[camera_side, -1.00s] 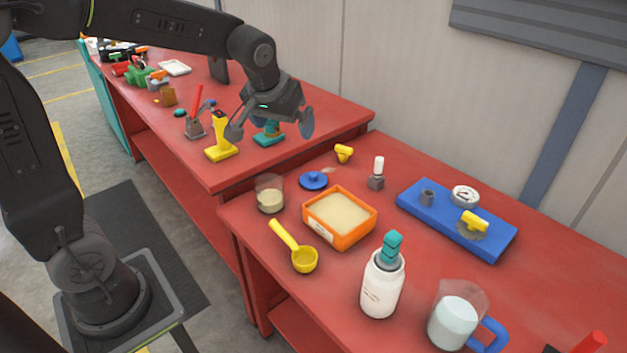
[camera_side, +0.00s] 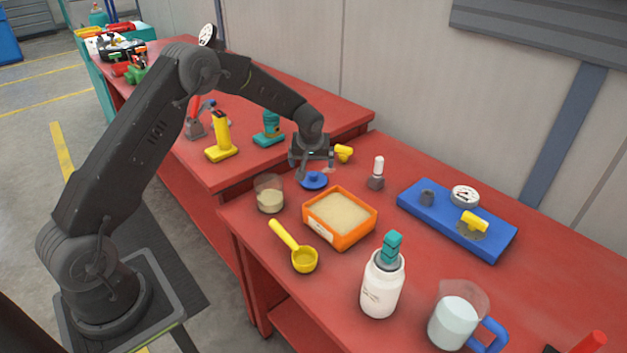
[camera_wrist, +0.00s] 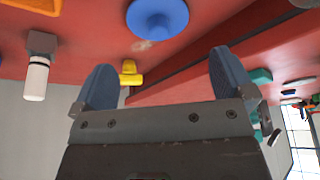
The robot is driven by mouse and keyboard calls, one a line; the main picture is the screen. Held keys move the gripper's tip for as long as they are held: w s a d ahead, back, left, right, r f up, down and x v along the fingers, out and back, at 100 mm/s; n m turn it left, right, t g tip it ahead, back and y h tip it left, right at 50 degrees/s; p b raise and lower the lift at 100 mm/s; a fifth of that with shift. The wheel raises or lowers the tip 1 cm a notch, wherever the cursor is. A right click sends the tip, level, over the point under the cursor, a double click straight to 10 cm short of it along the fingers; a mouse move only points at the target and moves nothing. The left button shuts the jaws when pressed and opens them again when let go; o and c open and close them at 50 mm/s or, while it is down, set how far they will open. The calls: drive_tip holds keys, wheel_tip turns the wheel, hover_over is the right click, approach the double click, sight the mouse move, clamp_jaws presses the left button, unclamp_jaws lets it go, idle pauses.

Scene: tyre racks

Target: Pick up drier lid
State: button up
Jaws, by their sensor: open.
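The drier lid looks to be the blue round disc with a knob (camera_side: 314,180), lying on the red bench behind the orange box. It also shows in the wrist view (camera_wrist: 157,18) at the top, partly cut by the frame edge. My gripper (camera_side: 313,172) is just above and behind the lid in the side view. In the wrist view its two blue-grey fingers (camera_wrist: 163,75) are spread wide with nothing between them. The lid lies beyond the fingertips, apart from them.
A clear jar of pale granules (camera_side: 269,195) and an orange box (camera_side: 328,232) stand near the lid. A yellow piece (camera_side: 344,153) lies behind, and a white-capped bottle (camera_side: 377,173) stands to the right. A yellow scoop (camera_side: 304,260) lies in front. A blue board with a gauge (camera_side: 440,226) is further right.

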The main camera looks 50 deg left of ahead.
sight(313, 174)
drive_tip(key=x, duration=0.9)
drive_tip(key=shift+w+r, duration=0.15)
drive_tip(key=shift+w, duration=0.1)
drive_tip(key=c, duration=0.6)
